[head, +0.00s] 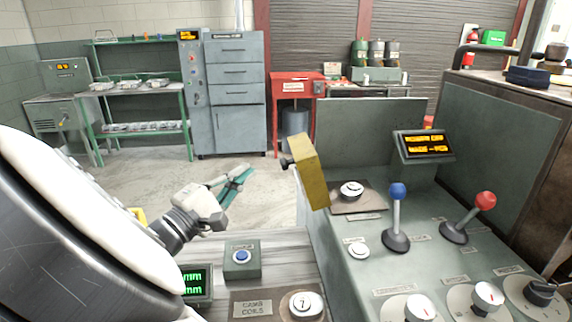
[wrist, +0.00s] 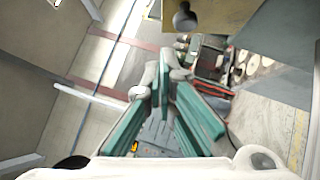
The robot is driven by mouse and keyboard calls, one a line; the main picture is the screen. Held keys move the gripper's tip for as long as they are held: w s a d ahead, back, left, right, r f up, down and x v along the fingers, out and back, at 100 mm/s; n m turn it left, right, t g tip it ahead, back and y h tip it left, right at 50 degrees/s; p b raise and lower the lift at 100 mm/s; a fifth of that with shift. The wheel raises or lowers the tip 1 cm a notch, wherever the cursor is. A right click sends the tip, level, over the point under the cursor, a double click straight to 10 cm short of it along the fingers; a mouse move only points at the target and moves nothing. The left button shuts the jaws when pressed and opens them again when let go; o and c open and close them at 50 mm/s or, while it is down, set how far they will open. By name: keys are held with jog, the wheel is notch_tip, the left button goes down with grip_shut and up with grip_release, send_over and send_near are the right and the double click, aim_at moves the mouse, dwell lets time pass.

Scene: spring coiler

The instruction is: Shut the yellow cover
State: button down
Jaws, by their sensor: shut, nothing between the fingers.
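The yellow cover (head: 313,174) stands open, raised on edge at the left side of the grey console. A dark knob (head: 287,162) sticks out from its left face. Beside the cover, a white round button (head: 351,189) on a brown plate is exposed. My gripper (head: 243,174) is shut and empty, left of the cover and apart from it. In the wrist view the teal fingers (wrist: 163,82) come together, and the yellow cover (wrist: 226,12) with its knob (wrist: 185,18) shows at the top edge, beyond the fingertips.
A blue joystick (head: 397,200) and a red joystick (head: 484,202) rise from the console right of the cover. A display (head: 424,145) stands behind them. A blue button box (head: 241,258) sits on the lower table below my gripper. Open floor lies behind my gripper.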

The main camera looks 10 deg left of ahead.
aim_at(302, 172)
jog(key=w+d+r, duration=0.2)
jog(key=w+d, duration=0.3)
jog(key=d, duration=0.1)
jog(key=shift+r, duration=0.15)
dwell(0.3)
